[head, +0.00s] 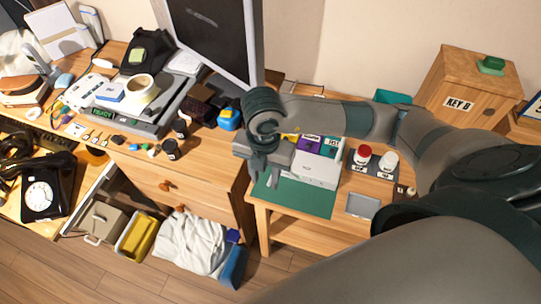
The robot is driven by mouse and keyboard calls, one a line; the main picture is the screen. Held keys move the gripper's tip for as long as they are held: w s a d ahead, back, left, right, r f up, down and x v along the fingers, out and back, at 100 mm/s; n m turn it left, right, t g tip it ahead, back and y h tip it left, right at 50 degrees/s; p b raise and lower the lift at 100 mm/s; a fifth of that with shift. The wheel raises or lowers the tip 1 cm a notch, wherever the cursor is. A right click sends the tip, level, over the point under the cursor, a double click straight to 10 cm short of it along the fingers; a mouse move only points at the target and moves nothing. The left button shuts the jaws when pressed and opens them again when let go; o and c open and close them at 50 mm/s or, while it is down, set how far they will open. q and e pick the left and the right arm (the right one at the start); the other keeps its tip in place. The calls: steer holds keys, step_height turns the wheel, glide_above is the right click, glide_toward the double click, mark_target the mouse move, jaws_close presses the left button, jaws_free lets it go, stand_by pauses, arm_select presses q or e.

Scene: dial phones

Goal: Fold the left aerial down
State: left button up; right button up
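A white box-shaped device (316,170) stands on the small wooden table, with purple and green labelled pieces at its back. I cannot make out an aerial for certain; a small yellow piece (290,135) shows behind my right wrist. My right gripper (265,175) points down just left of the white device, over the green mat (303,198). Its two fingers look apart, with nothing seen between them. The gripper and forearm hide the device's left and back parts.
A monitor (212,35) rises at the back left. A cluttered desk and black dial phone (42,195) are farther left.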

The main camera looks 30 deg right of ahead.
arm_select(q)
steer(key=shift+w+r+p, duration=0.15)
steer(key=shift+r+p, duration=0.6)
steer(key=shift+p, duration=0.5)
steer(key=shift+a, duration=0.1)
